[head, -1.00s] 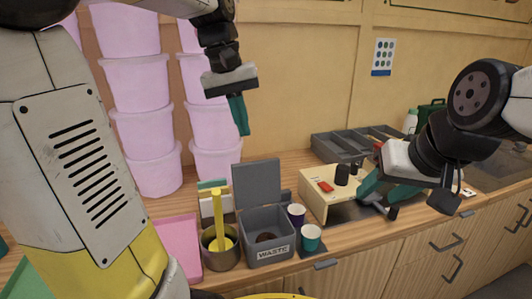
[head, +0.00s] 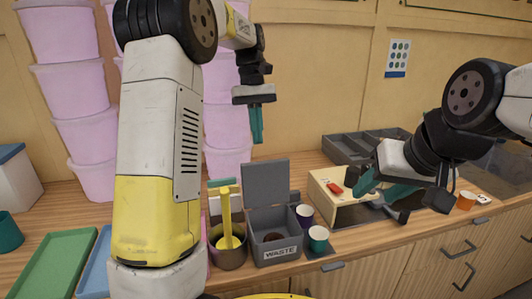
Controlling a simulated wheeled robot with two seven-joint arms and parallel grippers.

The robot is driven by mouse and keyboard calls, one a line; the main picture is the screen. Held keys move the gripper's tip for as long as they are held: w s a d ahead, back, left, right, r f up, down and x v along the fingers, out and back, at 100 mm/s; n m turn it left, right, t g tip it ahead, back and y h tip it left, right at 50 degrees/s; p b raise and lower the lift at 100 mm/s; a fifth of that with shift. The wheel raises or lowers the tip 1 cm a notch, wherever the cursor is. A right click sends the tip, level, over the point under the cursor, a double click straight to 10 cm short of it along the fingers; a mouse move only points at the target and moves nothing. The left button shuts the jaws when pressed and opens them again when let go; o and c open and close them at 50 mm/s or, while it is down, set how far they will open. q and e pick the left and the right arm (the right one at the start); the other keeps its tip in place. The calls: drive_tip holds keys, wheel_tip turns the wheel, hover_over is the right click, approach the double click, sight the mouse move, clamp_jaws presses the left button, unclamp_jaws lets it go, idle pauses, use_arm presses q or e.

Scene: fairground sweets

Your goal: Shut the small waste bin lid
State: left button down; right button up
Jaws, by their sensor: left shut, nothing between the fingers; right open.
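The small grey waste bin (head: 275,250), labelled WASTE, stands on the wooden counter. Its lid (head: 266,182) is open and stands upright at the back of the bin. Something brown lies inside the bin. My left gripper (head: 257,138) is shut and empty, fingers pointing down, and appears above the lid, apart from it. My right gripper (head: 382,192) is open, in front of the cream box to the right of the bin.
A pot (head: 228,257) with a yellow handle stands close left of the bin. The cream box (head: 325,200) is further right. Pink tubs (head: 75,100) are stacked behind.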

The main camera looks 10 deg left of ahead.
use_arm(q)
drive_tip(key=shift+x, duration=2.75)
drive_tip(key=shift+s+r, duration=0.1)
